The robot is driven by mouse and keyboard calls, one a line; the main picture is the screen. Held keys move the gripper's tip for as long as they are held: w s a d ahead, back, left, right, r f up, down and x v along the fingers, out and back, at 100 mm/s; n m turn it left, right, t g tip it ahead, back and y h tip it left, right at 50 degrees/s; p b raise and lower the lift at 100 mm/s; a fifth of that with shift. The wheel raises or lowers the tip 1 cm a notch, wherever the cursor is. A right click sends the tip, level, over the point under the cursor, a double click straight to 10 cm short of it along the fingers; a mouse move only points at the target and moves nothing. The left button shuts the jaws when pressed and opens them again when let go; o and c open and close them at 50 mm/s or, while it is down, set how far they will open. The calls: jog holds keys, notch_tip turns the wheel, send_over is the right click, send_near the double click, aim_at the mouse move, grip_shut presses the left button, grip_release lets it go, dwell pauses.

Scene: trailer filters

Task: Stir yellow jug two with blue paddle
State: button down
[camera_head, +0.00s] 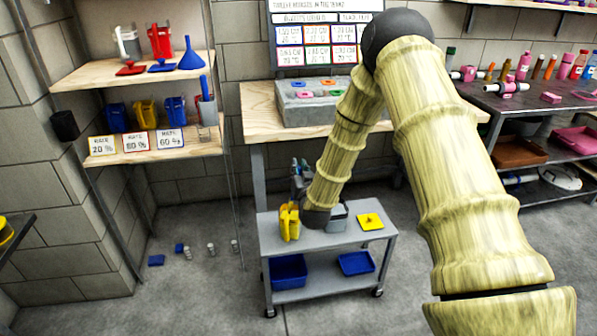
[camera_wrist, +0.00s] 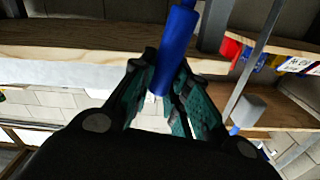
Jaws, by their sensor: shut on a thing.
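My gripper (camera_wrist: 165,88) is shut on the blue paddle (camera_wrist: 180,38), whose blue shaft runs between the two teal-padded fingers in the wrist view. The far end of the paddle leaves the top of that view. In the head view my gripper (camera_head: 299,172) is small and partly hidden behind my wrist, above the back left of the grey cart; the paddle cannot be made out there. A yellow jug (camera_head: 289,222) stands on the cart's left end, beside my wrist. Another yellow jug (camera_head: 146,113) stands on the wall shelf. I cannot read a number on either.
The grey cart (camera_head: 320,240) also holds a grey container (camera_head: 338,217) and a yellow square piece (camera_head: 370,221), with blue bins (camera_head: 289,272) below. A wooden bench (camera_head: 258,104) stands behind. The left shelf (camera_head: 180,147) carries jugs and signs. Small items lie on the floor.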

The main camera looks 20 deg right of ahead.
jog(key=shift+r+p, duration=1.35)
jog(key=shift+r, duration=1.2)
